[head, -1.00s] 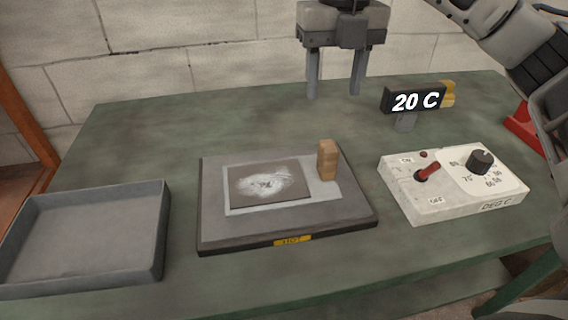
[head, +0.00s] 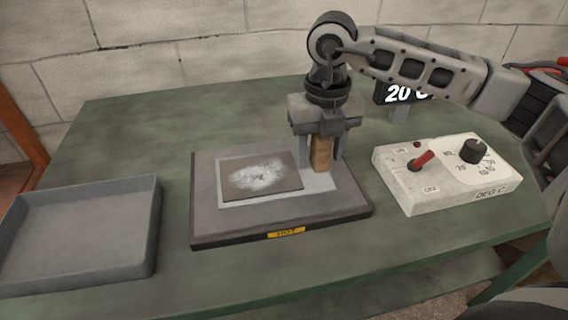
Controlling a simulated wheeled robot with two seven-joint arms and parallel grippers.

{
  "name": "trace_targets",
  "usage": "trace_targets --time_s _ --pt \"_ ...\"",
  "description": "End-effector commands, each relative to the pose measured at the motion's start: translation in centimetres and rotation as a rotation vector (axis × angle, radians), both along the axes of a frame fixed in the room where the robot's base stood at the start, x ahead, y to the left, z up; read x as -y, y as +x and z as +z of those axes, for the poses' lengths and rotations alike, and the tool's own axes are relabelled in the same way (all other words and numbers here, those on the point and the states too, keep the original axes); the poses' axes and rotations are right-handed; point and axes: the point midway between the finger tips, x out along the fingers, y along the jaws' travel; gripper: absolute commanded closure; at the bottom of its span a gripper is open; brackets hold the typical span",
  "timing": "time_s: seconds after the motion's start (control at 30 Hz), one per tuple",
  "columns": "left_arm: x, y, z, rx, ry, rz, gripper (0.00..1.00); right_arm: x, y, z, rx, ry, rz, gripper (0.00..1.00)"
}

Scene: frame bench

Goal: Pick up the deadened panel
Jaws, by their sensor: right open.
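The panel (head: 318,184) appears as a light grey sheet lying flat on a dark plate. A brown sheet (head: 287,181) with a white powdery patch lies on it. A small upright wooden block (head: 321,157) stands at its right back part. My right gripper (head: 321,160) points down over this block. Its fingers are open, one on each side of the block; whether they touch it I cannot tell. The block's top is hidden by the gripper body. My left gripper is out of view.
The dark plate (head: 345,198) bears a yellow "HOT" label (head: 286,232). An empty grey tray (head: 148,250) stands at left. A white control box (head: 440,190) with a red switch and black knob stands at right. A "20 C" display (head: 400,94) is partly behind my right arm.

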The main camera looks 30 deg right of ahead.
Motion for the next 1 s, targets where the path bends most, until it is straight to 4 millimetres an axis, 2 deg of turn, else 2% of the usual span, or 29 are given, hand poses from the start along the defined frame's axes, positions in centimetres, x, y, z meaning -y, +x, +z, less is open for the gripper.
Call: trace_targets --time_s 0.1,0.3,0.37,0.5,0.83,1.0 --pt "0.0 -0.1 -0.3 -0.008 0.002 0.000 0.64 0.0 0.0 -0.7 0.001 0.000 0.000 0.49" --pt "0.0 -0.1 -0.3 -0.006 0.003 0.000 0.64 0.0 0.0 -0.8 0.002 0.001 0.000 0.49" --pt "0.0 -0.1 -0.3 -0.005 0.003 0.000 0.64 0.0 0.0 -0.8 0.001 0.001 0.000 0.63" --pt "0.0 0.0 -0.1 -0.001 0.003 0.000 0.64 0.0 0.0 -0.8 0.001 0.001 0.000 1.00" --pt "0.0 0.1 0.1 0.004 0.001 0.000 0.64 0.0 0.1 -0.5 0.004 0.002 0.000 1.00" --pt "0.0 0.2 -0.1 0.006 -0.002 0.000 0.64 -0.1 0.1 0.6 0.005 0.003 0.000 1.00"
